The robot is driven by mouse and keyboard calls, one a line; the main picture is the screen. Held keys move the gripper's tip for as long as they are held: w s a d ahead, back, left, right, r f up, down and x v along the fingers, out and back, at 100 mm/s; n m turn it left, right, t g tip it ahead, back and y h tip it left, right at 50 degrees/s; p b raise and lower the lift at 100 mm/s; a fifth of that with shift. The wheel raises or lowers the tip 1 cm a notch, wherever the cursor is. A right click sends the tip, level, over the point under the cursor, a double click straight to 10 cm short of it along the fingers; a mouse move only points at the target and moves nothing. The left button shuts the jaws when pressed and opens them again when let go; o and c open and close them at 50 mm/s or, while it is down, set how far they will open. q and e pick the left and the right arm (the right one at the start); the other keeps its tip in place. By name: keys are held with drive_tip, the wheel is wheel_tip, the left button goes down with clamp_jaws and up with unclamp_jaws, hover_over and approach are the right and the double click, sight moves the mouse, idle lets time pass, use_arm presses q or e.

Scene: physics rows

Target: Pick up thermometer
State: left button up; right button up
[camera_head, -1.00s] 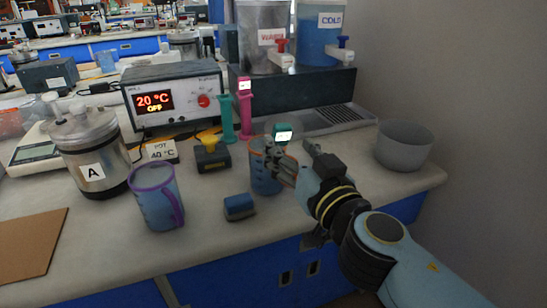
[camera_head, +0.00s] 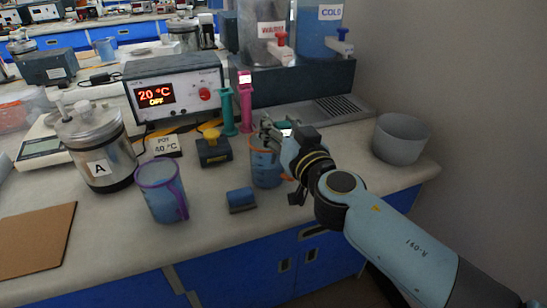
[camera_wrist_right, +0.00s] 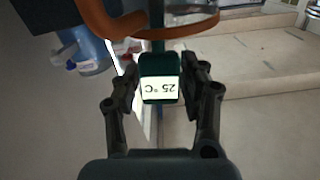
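The thermometer has a dark teal head with a lit display reading 25 °C (camera_wrist_right: 160,88). Its thin stem runs toward a cup with an orange rim, which shows as a blue beaker (camera_head: 266,172) in the head view. There, the display (camera_head: 286,132) is partly hidden by my right gripper (camera_head: 274,130). In the right wrist view, the fingers of my right gripper (camera_wrist_right: 160,82) stand on either side of the head, very close to it. They look open around it; a narrow gap seems to show on one side. My left gripper is not in view.
A magenta device (camera_head: 245,103) and a green one (camera_head: 228,112) stand behind. A blue block (camera_head: 240,200), a purple-rimmed beaker (camera_head: 162,190), a black box with a yellow knob (camera_head: 212,150), and metal pot A (camera_head: 97,150) stand left. A grey bowl (camera_head: 400,138) stands right.

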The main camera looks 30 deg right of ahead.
clamp_jaws()
idle(0.8)
